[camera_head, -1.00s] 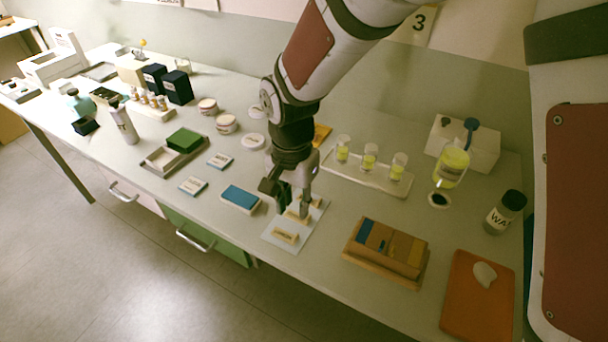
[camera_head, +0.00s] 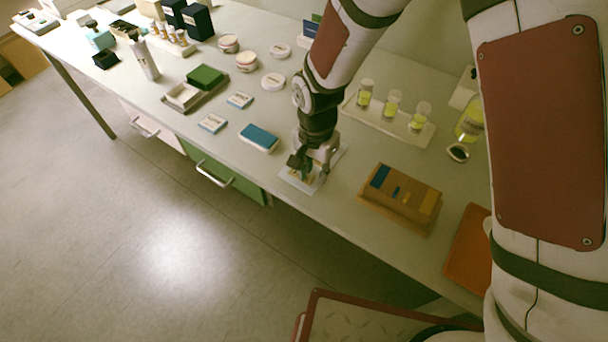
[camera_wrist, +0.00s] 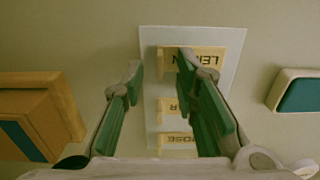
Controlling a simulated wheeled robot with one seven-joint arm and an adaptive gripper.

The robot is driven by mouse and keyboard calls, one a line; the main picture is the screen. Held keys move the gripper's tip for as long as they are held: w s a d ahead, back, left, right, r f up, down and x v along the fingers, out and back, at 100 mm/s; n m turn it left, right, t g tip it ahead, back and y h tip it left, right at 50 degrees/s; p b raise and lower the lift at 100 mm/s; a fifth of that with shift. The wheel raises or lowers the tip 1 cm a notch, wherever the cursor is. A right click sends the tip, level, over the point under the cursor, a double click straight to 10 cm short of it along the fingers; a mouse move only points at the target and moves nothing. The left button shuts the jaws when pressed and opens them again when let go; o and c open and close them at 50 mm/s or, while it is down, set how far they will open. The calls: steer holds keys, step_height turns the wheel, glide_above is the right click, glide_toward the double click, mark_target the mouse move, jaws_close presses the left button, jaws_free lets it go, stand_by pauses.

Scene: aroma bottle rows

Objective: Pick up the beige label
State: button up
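The white card (camera_wrist: 195,36) carries a column of beige labels in the wrist view. The top label (camera_wrist: 168,62) reads "LEMON", partly covered by a finger. A middle label (camera_wrist: 165,105) is mostly hidden, and a lower label (camera_wrist: 176,140) reads "ROSE". My gripper (camera_wrist: 160,68) is open, its tips apart over the card. The left tip is left of the labels; the right tip overlaps the "LEMON" label in the picture. I cannot tell whether it touches. In the head view my gripper (camera_head: 312,176) is low over the card and hides most of the labels.
A wooden block box (camera_head: 402,197) is right of the card and a blue-topped box (camera_head: 259,138) left of it. Behind stands a tray (camera_head: 385,118) with yellow vials. An orange board (camera_head: 467,255) lies at the right. The table's front edge is close to the card.

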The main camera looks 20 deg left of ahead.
jaws_close()
